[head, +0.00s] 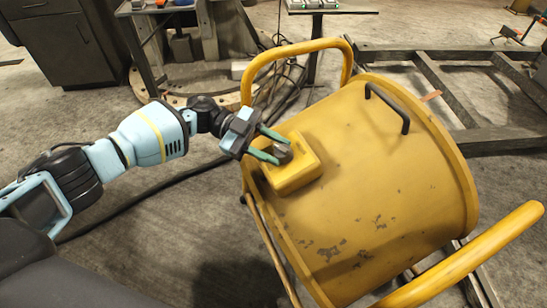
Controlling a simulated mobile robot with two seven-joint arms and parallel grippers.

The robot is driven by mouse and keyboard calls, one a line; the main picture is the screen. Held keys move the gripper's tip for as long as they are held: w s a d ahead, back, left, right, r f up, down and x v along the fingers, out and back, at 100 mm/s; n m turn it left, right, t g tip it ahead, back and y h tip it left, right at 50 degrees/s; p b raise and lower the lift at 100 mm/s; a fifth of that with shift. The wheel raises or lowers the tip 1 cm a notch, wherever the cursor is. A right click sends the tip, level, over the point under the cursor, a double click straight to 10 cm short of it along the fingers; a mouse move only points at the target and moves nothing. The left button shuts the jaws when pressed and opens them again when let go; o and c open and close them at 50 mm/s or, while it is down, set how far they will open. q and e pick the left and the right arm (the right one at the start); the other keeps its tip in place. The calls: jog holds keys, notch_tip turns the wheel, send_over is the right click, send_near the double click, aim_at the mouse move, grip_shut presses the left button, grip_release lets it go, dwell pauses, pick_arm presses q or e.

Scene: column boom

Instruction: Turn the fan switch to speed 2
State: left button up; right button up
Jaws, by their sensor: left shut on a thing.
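The fan is a large yellow drum (390,170) with worn paint, standing tilted in the picture. A yellow switch box (297,177) sits on its near left side. A small dark grey switch knob (283,153) sticks out from the box. My left gripper (275,149) reaches in from the left, and its two green fingers are shut around the knob, one on each side. The knob's pointer and any speed marks are too small or hidden to read. My right gripper is not in view.
Yellow tube handles rise behind the drum (295,45) and at its lower right (470,258). A black handle (388,108) is on the drum. A dark cable (150,198) crosses the concrete floor. A metal frame (440,85) lies at the right, and a dark cabinet (65,45) stands at back left.

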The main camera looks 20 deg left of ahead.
pick_arm(q)
jog(key=m+g+b, duration=0.1)
jog(key=b, duration=0.1)
jog(key=m+g+y+b, duration=0.1)
jog(key=shift+w+d+f+m+g+y+b, duration=0.1)
jog(key=shift+w+f+m+g+y+b, duration=0.1)
jog(key=shift+w+m+g+y+b, duration=0.15)
jog(key=shift+r+m+g+y+b, duration=0.15)
jog(key=shift+m+g+y+b, duration=0.4)
jog(key=shift+m+g+b, duration=0.45)
jog(key=shift+w+d+r+m+y+b, duration=0.1)
jog(key=shift+r+m+y+b, duration=0.15)
jog(key=shift+b, duration=0.4)
jog(key=shift+g, duration=0.25)
jog(key=o, duration=0.8)
jog(key=shift+o, duration=1)
